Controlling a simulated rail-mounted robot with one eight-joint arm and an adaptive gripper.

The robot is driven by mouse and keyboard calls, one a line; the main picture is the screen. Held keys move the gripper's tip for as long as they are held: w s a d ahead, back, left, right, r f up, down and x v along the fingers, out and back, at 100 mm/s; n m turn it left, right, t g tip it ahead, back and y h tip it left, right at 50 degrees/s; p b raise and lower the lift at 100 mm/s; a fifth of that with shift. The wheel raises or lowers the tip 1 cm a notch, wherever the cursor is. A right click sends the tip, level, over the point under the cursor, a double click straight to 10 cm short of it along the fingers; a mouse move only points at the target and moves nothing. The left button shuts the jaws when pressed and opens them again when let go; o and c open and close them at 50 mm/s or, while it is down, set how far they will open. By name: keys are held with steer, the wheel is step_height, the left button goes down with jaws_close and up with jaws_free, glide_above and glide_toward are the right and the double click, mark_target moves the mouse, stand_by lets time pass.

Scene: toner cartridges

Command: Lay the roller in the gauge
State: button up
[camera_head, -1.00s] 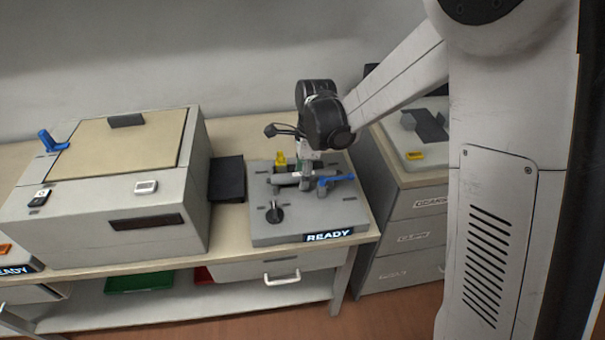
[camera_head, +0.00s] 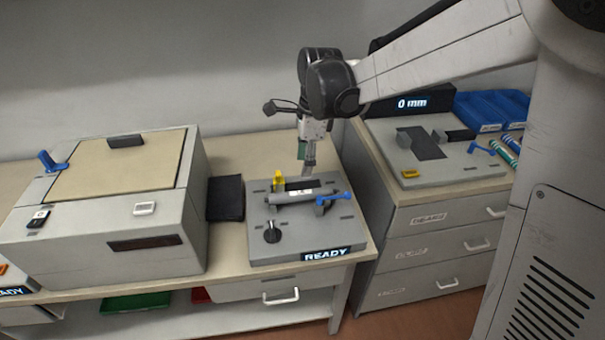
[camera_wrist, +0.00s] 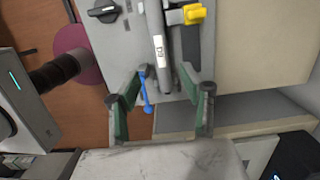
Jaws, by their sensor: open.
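A grey roller (camera_head: 288,198) with a white label lies across the supports of the grey READY fixture (camera_head: 290,246). It also shows in the wrist view (camera_wrist: 155,24). A blue lever (camera_head: 334,197) sits by its right end and a yellow part (camera_head: 279,180) behind it. My gripper (camera_head: 308,172) is above and behind the roller, apart from it. In the wrist view my gripper (camera_wrist: 167,70) is open and empty, with the roller's end showing between its fingertips. A grey plate device (camera_head: 470,172) with a 0 mm display (camera_head: 412,103), seemingly the gauge, stands on the right cabinet; its two blocks look empty.
A large grey box (camera_head: 160,205) with a tan lid stands left of the fixture, with a black pad (camera_head: 226,198) between them. Blue bins (camera_head: 490,108) and green-striped tubes (camera_head: 506,150) are at the far right. A gap separates the bench and the drawer cabinet (camera_head: 420,245).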

steer(key=s+d+r+n+t, duration=0.3)
steer(key=s+d+r+n, duration=0.55)
steer(key=s, duration=0.25)
steer(key=s+d+n+t, duration=0.2)
steer(key=s+d+n, duration=0.1)
steer(key=s, duration=0.3)
steer(key=s+d+n+t+h, duration=0.1)
steer(key=s+d+n+t, duration=0.1)
steer(key=s+d+n, duration=0.2)
steer(key=shift+s+d+f+n, duration=0.2)
steer(key=shift+s+n, duration=0.35)
steer(key=shift+s, duration=0.3)
steer(key=shift+f, duration=0.1)
steer(key=shift+f+b, duration=0.4)
steer(key=shift+b, duration=0.1)
